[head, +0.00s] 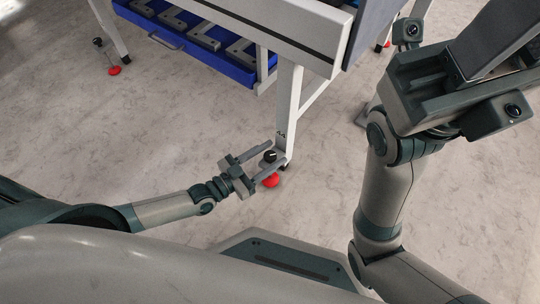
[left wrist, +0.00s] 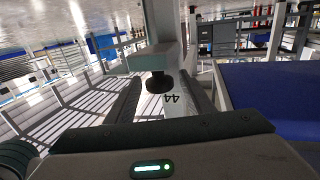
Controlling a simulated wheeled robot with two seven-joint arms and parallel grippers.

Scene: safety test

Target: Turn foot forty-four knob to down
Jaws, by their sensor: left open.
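The foot forty-four knob (head: 269,156) is a small black knob at the base of a white table leg marked 44 (head: 281,134), above a red foot (head: 271,181). My left gripper (head: 267,159) is open, with its two fingers on either side of the knob. In the left wrist view, the black knob (left wrist: 158,84) sits between the open fingers, under a grey-green block, with the 44 label (left wrist: 172,99) beside it. I cannot tell whether the fingers touch it. Parts of my right arm fill the right side of the head view; its fingertips are not clear.
A white-framed table stands above, with a blue tray (head: 233,68) of grey parts under it. Another leg with a black knob (head: 98,42) and red foot (head: 114,71) stands at upper left. The pale floor (head: 130,140) to the left is clear.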

